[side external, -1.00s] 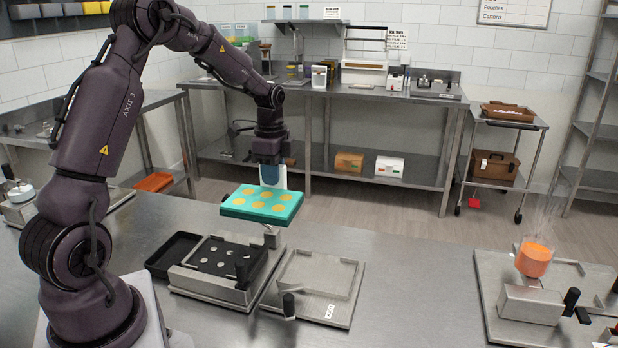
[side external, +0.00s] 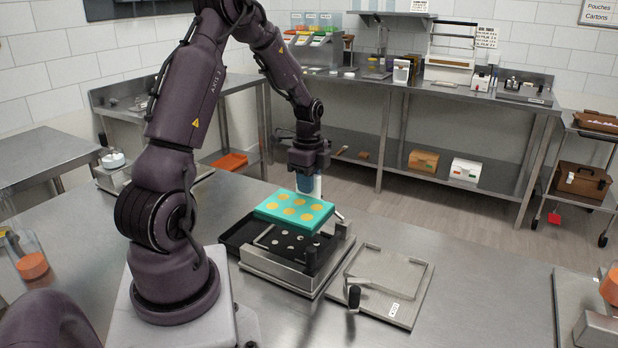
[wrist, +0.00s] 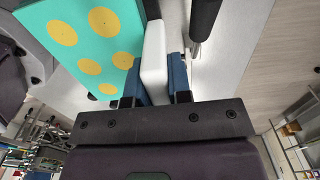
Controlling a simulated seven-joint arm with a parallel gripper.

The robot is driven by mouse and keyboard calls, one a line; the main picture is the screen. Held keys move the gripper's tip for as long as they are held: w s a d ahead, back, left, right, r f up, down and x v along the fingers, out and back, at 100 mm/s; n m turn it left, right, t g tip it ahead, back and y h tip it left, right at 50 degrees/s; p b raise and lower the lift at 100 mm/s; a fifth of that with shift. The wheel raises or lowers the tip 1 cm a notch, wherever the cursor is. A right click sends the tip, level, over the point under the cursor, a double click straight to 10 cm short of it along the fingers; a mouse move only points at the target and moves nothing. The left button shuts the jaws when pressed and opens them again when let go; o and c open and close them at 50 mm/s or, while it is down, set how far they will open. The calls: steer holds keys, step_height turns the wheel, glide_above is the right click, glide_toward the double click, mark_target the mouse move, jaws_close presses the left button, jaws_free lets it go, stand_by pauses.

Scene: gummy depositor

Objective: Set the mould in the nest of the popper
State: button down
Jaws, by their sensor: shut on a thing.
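The mould (side external: 294,209) is a flat teal slab with several yellow-orange round cavities. It shows at the upper left of the wrist view (wrist: 88,38). My gripper (side external: 311,186) is shut on a white tab (wrist: 154,62) at the mould's edge, between its blue fingers. The mould is held roughly level above a steel fixture (side external: 283,270) with a black top plate (side external: 270,240) bearing several pale discs; this looks like the popper. The mould hides the back of that plate. A gap seems to show, but its height is hard to tell.
A dark tray (side external: 236,236) lies left of the fixture. A second steel plate (side external: 400,290) with a raised frame and black-knobbed lever (side external: 353,298) sits to the right. Bare bench lies in front.

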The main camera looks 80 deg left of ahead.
mark_target(308, 205)
steer(key=shift+f, duration=0.1)
steer(key=shift+f, duration=2.95)
steer(key=shift+f, duration=0.15)
steer(key=shift+f, duration=0.7)
steer(key=c, duration=1)
jaws_free()
steer(key=shift+o, duration=0.2)
step_height(308, 205, up, 13)
steer(key=shift+r, duration=0.1)
